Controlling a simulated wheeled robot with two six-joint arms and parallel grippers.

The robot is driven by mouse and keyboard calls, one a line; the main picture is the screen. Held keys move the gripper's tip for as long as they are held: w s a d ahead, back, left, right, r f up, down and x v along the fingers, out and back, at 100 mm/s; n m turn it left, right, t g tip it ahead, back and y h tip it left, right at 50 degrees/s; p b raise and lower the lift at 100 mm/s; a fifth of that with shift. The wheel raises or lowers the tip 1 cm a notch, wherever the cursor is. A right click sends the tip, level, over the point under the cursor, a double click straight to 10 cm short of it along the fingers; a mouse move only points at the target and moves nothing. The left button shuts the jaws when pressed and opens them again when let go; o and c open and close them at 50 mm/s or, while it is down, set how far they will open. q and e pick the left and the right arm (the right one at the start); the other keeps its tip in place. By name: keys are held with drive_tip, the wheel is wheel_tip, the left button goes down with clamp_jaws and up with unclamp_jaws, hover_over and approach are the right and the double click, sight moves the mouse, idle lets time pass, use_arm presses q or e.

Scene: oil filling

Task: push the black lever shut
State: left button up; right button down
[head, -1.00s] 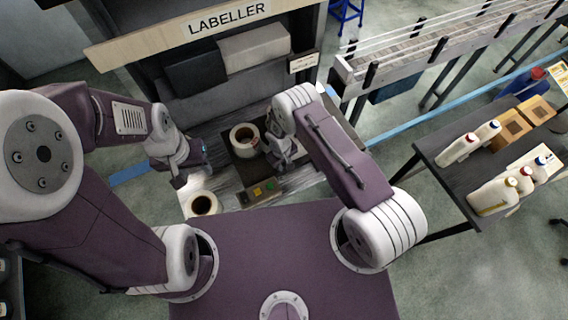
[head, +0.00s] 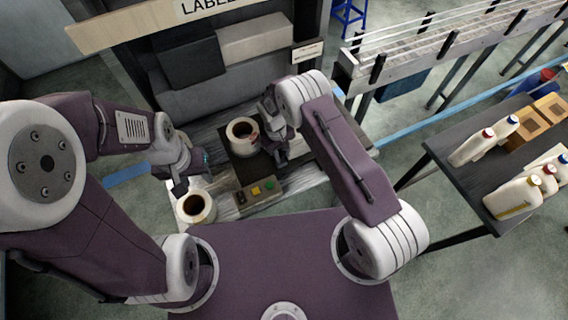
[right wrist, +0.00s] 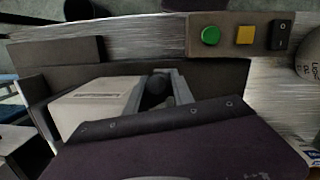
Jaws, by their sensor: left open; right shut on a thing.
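The black lever (right wrist: 157,88) shows in the right wrist view as a dark rounded end between grey finger bars; the rest of it is hidden. My right gripper (right wrist: 167,86) is shut on it, beside the control panel. In the head view my right gripper (head: 279,157) is at the right of the labeller bed, largely covered by its own arm, and I cannot make out the lever there. My left gripper (head: 180,187) is open and empty, above the left front of the bed, near a white label roll (head: 206,217).
The control panel (head: 241,198) has green and yellow buttons and a black switch. Another label roll (head: 234,146) lies on the dark plate. The labeller housing (head: 180,100) stands behind. A conveyor (head: 430,52) and a table (head: 452,181) with bottles are to the right.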

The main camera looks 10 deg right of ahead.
drive_tip(key=shift+w+a+f+b, duration=0.15)
drive_tip(key=shift+w+a+b, duration=0.15)
drive_tip(key=shift+w+b, duration=0.5)
drive_tip(key=shift+w+a+b, duration=0.1)
drive_tip(key=shift+w+b, duration=0.15)
drive_tip(key=shift+b, duration=0.25)
use_arm(q)
wheel_tip(320, 180, down, 3)
drive_tip(key=shift+f, duration=0.2)
use_arm(e)
drive_tip(key=shift+r, duration=0.25)
drive_tip(key=shift+f, duration=0.1)
drive_tip(key=c, duration=1.2)
unclamp_jaws()
drive_tip(key=shift+c, duration=0.2)
use_arm(q)
drive_tip(key=shift+w+a, duration=0.1)
drive_tip(key=shift+a, duration=0.1)
